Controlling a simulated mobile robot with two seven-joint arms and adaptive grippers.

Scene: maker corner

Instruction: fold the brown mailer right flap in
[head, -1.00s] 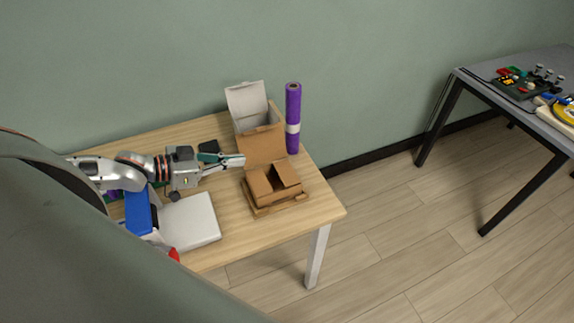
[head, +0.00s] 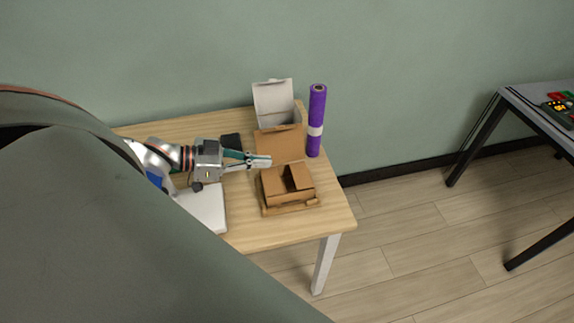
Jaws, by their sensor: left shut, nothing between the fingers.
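Which flap is the right one I cannot tell for sure. My left gripper (head: 262,161) is shut and empty. Its fingertips are at the back left of the mailer, and from this angle I cannot tell whether they touch it. My right gripper is not in view.
A pale flat slab (head: 205,208) lies under my left arm. The wooden table (head: 325,213) has bare space at its right front corner. Another table (head: 530,103) is at the right.

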